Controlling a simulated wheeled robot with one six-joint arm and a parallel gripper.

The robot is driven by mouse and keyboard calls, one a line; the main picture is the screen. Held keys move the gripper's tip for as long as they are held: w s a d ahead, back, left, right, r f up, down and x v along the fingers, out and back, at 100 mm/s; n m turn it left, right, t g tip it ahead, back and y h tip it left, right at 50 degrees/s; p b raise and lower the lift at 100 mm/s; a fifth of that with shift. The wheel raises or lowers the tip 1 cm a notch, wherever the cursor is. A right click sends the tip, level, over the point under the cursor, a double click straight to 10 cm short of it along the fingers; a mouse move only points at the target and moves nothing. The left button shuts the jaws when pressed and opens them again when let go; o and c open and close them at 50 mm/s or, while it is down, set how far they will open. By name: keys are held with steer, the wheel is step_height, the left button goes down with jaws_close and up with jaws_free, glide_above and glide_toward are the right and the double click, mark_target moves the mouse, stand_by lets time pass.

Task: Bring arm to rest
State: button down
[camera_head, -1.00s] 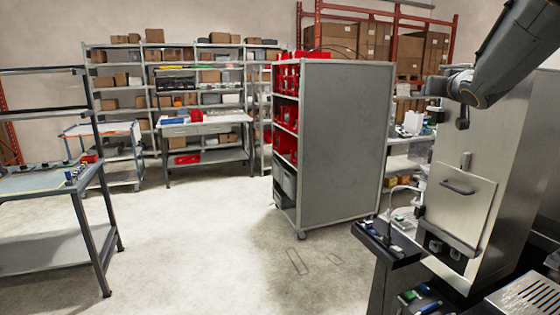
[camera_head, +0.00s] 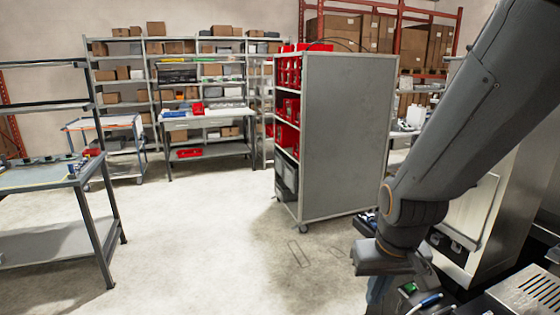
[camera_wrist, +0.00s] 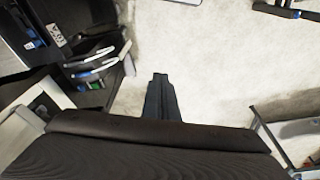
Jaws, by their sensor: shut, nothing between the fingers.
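My arm (camera_head: 470,120) reaches down across the right of the head view, with its wrist low near the bottom edge. My gripper (camera_wrist: 160,78) shows in the wrist view with its dark fingers together, over pale floor and holding nothing. In the head view the gripper is mostly hidden below the wrist, and its fingertips cannot be made out.
A steel dispenser cabinet (camera_head: 468,215) stands behind my arm at the right. Black trays with small items (camera_wrist: 95,65) lie left of the fingers in the wrist view. A grey cart with red bins (camera_head: 345,140) and a left workbench (camera_head: 40,180) border open floor (camera_head: 200,230).

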step_height(320, 180, down, 11)
steer(key=w+g+b, duration=0.1)
steer(key=b, duration=0.8)
steer(key=shift+w, duration=0.15)
